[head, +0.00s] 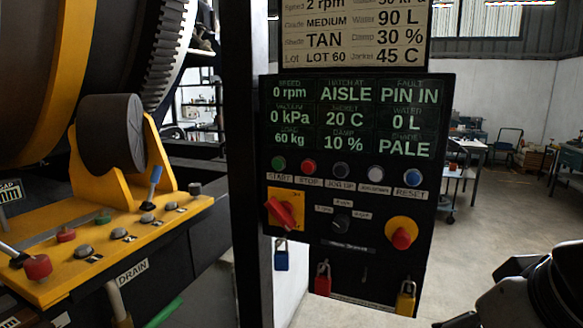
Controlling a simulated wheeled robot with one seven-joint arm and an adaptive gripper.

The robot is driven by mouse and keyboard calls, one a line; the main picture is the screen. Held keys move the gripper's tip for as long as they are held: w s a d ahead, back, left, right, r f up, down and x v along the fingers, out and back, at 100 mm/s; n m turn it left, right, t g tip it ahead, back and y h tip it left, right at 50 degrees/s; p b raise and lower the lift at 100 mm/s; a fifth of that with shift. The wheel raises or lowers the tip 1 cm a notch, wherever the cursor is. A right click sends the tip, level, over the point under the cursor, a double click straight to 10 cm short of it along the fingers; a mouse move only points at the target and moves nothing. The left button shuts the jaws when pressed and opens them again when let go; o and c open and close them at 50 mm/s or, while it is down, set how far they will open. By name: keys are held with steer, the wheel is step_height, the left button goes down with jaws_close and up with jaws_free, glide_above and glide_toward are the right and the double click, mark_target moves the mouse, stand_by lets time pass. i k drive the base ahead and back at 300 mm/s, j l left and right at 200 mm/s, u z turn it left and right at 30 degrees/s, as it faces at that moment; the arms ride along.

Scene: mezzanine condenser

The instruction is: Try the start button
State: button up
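The green start button (278,163) is at the left end of a button row on the dark control panel (350,262), above a label reading START. The panel's display (345,118) reads speed 0 rpm, hatch at AISLE and fault PIN IN. To the right of the green button are a red stop button (308,167), a dark jog button (341,170), a pale button (376,174) and a blue reset button (412,177). My gripper (480,296) shows partly at the lower right, dark and cut off by the frame, apart from the panel. Its opening is unclear.
A red rotary switch (281,211) and red mushroom button (401,238) sit lower on the panel. Blue (281,256), red (322,281) and yellow (406,301) padlocks hang below. A yellow machine base (100,250) with levers stands left. Open floor (490,220) lies right.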

mark_target(278, 164)
steer(key=j, duration=1.5)
steer(key=i+z, duration=0.05)
steer(key=i, duration=0.05)
